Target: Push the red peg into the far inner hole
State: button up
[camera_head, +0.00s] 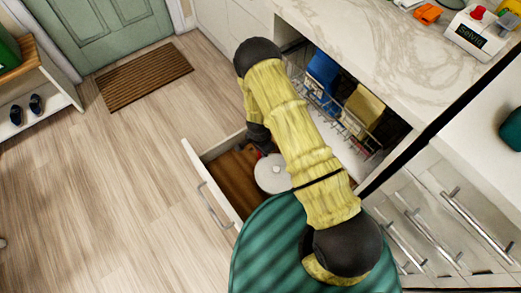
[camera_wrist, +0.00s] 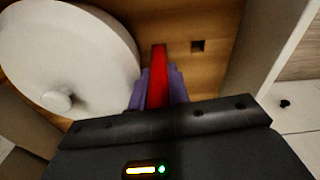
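The red peg (camera_wrist: 159,62) is between the purple fingers of my gripper (camera_wrist: 160,82) in the wrist view, with a finger against each side. The peg extends beyond the fingertips over a brown wooden board (camera_wrist: 212,20). I cannot tell which hole this is; no other hole shows clearly. In the head view, my arm reaches over the open drawer, and the fingers and most of the peg are hidden.
A white round lid with a knob (camera_wrist: 62,40) lies left of the peg; it also shows in the head view (camera_head: 272,174). The white drawer wall (camera_wrist: 262,45) rises on the right. A rack with blue and yellow items (camera_head: 345,100) stands behind my arm. Floor left of the drawer is clear.

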jog(key=o, duration=0.5)
notch_tip(320, 180, up, 18)
jog(key=p, duration=0.4)
jog(key=shift+s+a+f, duration=0.25)
jog(key=shift+s+a, duration=0.05)
jog(key=shift+a, duration=0.1)
dwell(0.4)
jog(key=s+d+r+n+y, duration=0.1)
jog(key=d+r+n, duration=0.15)
jog(key=r, duration=0.55)
jog(key=s+d+r+n, duration=0.2)
jog(key=d+r, duration=0.2)
jog(key=r, duration=0.4)
jog(key=s+d+r+n+t, duration=0.2)
jog(key=s+d+r+n, duration=0.3)
jog(key=s+d+r, duration=0.35)
jog(key=w+a+p+v, duration=0.1)
jog(key=w+p+v, duration=0.1)
jog(key=p+v, duration=1)
jog(key=w+a+r+p+v, duration=0.1)
jog(key=w+p+v, duration=0.2)
jog(key=p+v, duration=0.9)
jog(key=shift+s+r+h, duration=0.3)
jog(key=shift+s+r, duration=0.05)
jog(key=shift+r, duration=0.05)
